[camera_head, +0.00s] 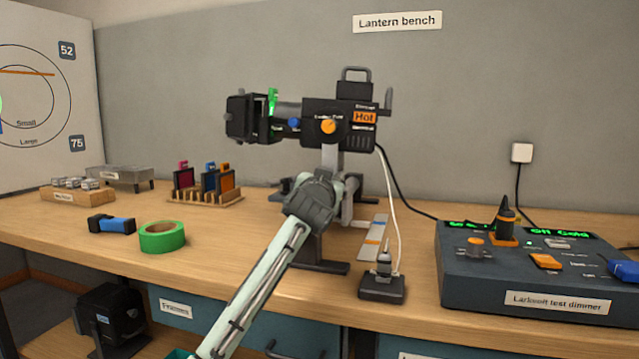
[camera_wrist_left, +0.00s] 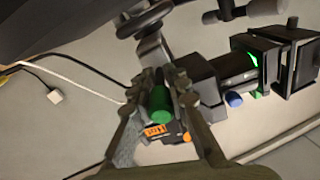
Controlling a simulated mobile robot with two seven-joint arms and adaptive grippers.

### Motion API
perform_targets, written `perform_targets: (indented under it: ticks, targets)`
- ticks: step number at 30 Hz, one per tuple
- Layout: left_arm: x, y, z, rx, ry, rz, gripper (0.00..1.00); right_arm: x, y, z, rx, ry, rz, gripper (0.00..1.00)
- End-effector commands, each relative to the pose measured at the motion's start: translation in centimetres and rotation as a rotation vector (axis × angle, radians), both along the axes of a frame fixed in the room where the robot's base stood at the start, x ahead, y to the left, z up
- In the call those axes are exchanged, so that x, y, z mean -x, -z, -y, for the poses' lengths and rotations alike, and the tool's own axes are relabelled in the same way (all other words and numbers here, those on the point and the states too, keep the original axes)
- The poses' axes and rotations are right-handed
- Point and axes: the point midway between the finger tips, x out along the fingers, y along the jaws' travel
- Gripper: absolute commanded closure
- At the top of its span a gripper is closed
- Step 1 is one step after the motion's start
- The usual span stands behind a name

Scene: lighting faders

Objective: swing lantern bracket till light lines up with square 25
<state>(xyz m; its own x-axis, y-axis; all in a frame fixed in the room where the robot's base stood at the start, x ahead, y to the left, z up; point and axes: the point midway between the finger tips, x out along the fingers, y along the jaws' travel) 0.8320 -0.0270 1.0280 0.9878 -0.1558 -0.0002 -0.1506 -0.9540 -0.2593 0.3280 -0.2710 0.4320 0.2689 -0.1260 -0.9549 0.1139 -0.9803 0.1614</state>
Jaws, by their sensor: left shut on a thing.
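The black lantern (camera_head: 335,118) stands on a post on the bench, its barrel to the left, with an orange "Hot" label. A bracket carries it; its lower part (camera_head: 325,252) is partly hidden by my left arm. In the left wrist view, my left gripper (camera_wrist_left: 160,90) is shut on a green cylindrical handle (camera_wrist_left: 160,104), with the lantern body (camera_wrist_left: 208,82) beyond. In the head view the fingers and handle are hidden behind my wrist. The white board (camera_head: 45,95) at the left shows circles and squares 52 and 75. A green patch shows at its cut-off edge. Square 25 is not visible.
A dimmer console (camera_head: 530,275) stands at right. A small black stand (camera_head: 382,287) is right of the post, with a white cable hanging beside it. Green tape (camera_head: 162,237), a blue-black tool (camera_head: 111,224) and a filter rack (camera_head: 205,199) lie left.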

Motion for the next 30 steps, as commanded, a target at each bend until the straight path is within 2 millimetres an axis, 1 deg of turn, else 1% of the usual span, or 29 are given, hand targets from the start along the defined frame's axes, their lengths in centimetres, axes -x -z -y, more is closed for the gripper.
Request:
perform_targets:
  ticks: [1,10,11,16,17,26,29,30]
  targets:
    - [0.1,0.0,0.5,0.003,-0.003,0.000,1.00,0.0,-0.1,0.0,0.001,0.000,0.001,1.00]
    - [0.2,-0.1,0.5,0.002,-0.008,0.001,1.00,0.0,-0.2,-0.1,-0.001,0.001,0.001,1.00]
    - [0.2,-0.1,0.5,0.002,-0.008,0.001,0.84,0.0,-0.2,-0.1,-0.001,0.001,0.001,1.00]
    - [0.2,-0.1,0.5,0.001,-0.008,0.001,0.63,0.0,-0.2,-0.1,-0.001,0.001,0.001,1.00]
    - [0.2,-0.1,0.4,0.001,-0.009,0.001,0.62,0.0,-0.2,-0.1,-0.002,0.001,0.001,1.00]
    - [0.3,0.0,0.3,0.001,-0.010,0.000,0.62,-0.1,-0.2,-0.2,-0.003,0.000,0.002,1.00]
    - [1.0,0.0,0.2,0.001,-0.010,0.001,0.62,-0.1,-0.2,-0.2,-0.003,0.000,0.002,1.00]
    - [1.6,0.0,0.1,0.001,-0.010,0.001,0.62,-0.1,-0.2,-0.2,-0.003,0.000,0.002,1.00]
